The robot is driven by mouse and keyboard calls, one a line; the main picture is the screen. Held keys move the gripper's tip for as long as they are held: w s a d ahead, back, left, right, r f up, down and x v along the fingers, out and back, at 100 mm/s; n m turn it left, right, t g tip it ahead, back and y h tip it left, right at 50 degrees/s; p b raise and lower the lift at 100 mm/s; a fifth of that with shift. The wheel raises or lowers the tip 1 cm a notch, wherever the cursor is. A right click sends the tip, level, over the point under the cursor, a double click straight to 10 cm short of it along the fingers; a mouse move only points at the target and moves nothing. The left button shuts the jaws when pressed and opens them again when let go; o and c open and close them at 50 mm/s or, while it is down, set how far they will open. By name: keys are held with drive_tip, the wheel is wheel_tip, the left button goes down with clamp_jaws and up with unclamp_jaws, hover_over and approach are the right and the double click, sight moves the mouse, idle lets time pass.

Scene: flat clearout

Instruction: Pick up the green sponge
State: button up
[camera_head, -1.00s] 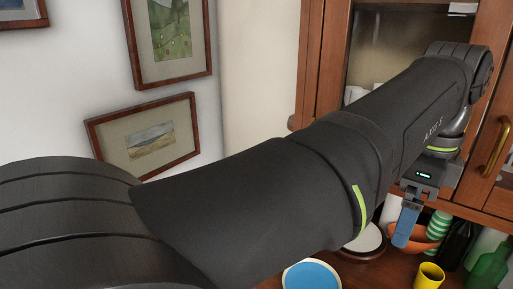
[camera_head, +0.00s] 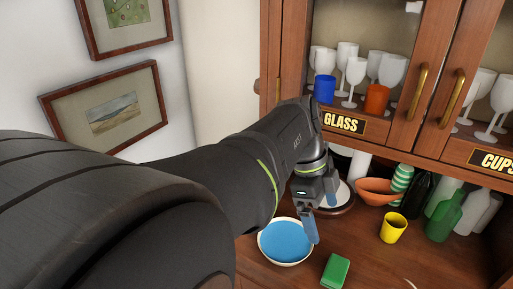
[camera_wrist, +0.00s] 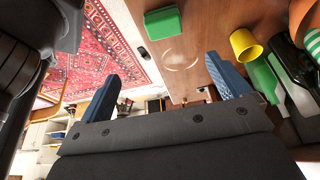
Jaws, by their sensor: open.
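The green sponge (camera_head: 335,271) lies on the wooden counter near the lower middle of the head view, in front of the blue-and-white bowl. It also shows at the top of the wrist view (camera_wrist: 163,23). My gripper (camera_head: 310,222) hangs above the counter, beyond the sponge and beside the bowl, apart from the sponge. In the wrist view its two blue fingers (camera_wrist: 168,78) are spread wide with nothing between them.
The blue-and-white bowl (camera_head: 286,243) stands left of the sponge. A yellow cup (camera_head: 393,228), an orange bowl (camera_head: 377,192) and green bottles (camera_head: 444,217) stand to the right and behind. A glass cabinet (camera_head: 390,136) overhangs the back.

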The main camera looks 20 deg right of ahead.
drive_tip(key=f, duration=0.2)
approach(336, 267)
drive_tip(key=x, duration=0.4)
drive_tip(key=shift+s+a+f, duration=0.25)
drive_tip(key=shift+a+f, duration=0.1)
drive_tip(key=shift+w+d+x, duration=0.1)
drive_tip(key=shift+d+x, duration=0.05)
drive_tip(key=shift+x, duration=0.85)
drive_tip(key=shift+w+d+x, duration=0.1)
drive_tip(key=shift+d+x, duration=0.1)
drive_tip(key=shift+x, duration=0.8)
drive_tip(key=shift+d+x, duration=0.15)
drive_tip(key=shift+x, duration=0.85)
drive_tip(key=shift+r, duration=0.1)
drive_tip(key=shift+c, duration=0.2)
drive_tip(key=c, duration=1)
